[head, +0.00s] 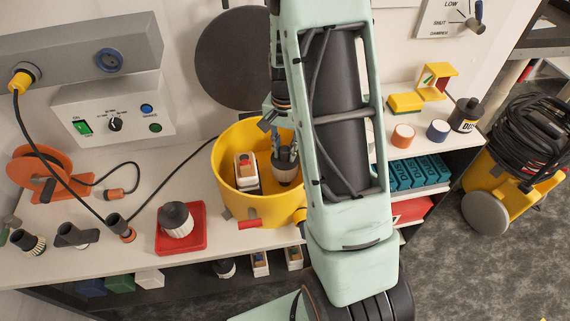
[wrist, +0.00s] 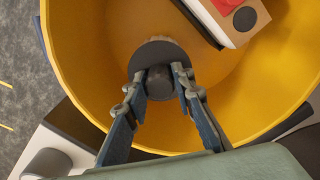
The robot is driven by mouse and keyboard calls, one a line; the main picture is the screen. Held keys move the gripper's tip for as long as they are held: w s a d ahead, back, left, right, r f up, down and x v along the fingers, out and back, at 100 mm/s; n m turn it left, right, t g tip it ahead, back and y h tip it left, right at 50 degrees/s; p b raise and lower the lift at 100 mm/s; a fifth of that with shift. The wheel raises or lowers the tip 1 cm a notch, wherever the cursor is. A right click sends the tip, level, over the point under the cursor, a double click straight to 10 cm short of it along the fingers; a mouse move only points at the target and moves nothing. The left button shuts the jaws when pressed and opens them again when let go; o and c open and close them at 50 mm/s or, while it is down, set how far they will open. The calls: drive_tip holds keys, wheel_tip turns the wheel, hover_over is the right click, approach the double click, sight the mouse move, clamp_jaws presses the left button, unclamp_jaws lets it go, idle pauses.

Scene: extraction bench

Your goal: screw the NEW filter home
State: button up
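A filter (head: 284,174) with a dark cap stands inside the yellow drum (head: 236,200), right of centre. My gripper (head: 286,152) reaches down into the drum from above. In the wrist view my gripper (wrist: 159,82) has a finger on each side of the dark knob on the filter's round cap (wrist: 158,52), and seems closed on it. The filter's lower end and any thread are hidden. A second filter (head: 175,218), pale with a dark cap, stands on the red tray (head: 196,240) left of the drum. No label shows which is new.
A white-and-red box (head: 246,172) is in the drum beside the filter; it also shows in the wrist view (wrist: 232,18). The drum's rim surrounds my fingers. Hose fittings (head: 76,235) stand at the left; an orange roll (head: 403,136) and others stand right.

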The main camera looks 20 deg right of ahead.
clamp_jaws()
drive_tip(key=m+p, duration=0.1)
drive_tip(key=m, duration=0.2)
drive_tip(key=shift+r+m, duration=0.15)
drive_tip(key=shift+m, duration=0.25)
drive_tip(key=o, duration=0.9)
unclamp_jaws()
